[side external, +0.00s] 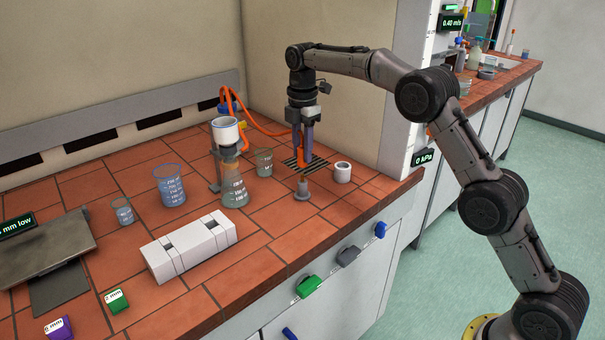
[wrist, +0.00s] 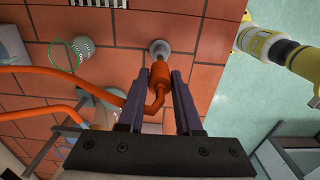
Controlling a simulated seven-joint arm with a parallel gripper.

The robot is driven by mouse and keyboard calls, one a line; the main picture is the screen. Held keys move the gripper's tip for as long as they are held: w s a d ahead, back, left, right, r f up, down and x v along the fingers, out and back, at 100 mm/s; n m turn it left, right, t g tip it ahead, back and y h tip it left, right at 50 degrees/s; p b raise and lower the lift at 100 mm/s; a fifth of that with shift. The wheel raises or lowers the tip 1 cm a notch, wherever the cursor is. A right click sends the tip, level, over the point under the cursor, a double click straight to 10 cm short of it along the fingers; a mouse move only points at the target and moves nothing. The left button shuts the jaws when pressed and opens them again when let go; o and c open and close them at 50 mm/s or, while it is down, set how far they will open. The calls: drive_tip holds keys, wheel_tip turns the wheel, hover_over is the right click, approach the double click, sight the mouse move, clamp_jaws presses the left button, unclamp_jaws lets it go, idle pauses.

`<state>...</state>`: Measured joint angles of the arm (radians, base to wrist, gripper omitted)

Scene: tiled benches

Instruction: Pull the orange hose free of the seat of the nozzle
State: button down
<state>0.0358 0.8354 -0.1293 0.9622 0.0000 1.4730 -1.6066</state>
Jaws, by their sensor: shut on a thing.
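My gripper (side external: 302,150) points straight down over the bench, its two dark purple fingers shut on the orange hose (side external: 264,130). In the wrist view, my gripper (wrist: 159,80) has the thick end of the orange hose (wrist: 160,76) between its fingers. The grey nozzle (side external: 303,189) stands upright on the tiles right below the hose end. In the wrist view, the round nozzle (wrist: 159,48) shows just past the tip of the hose. I cannot tell whether the hose end still touches the nozzle's seat. The rest of the hose loops back to the left.
A white cup (side external: 343,173) stands right of the nozzle. Beakers, including a small one (side external: 264,162) and a flask (side external: 235,192), stand to the left with a clamp stand. A white block (side external: 188,247) lies in front. Tiles right in front of the nozzle are clear.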

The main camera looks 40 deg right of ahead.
sight(302, 148)
drive_tip(key=shift+r, duration=3.3)
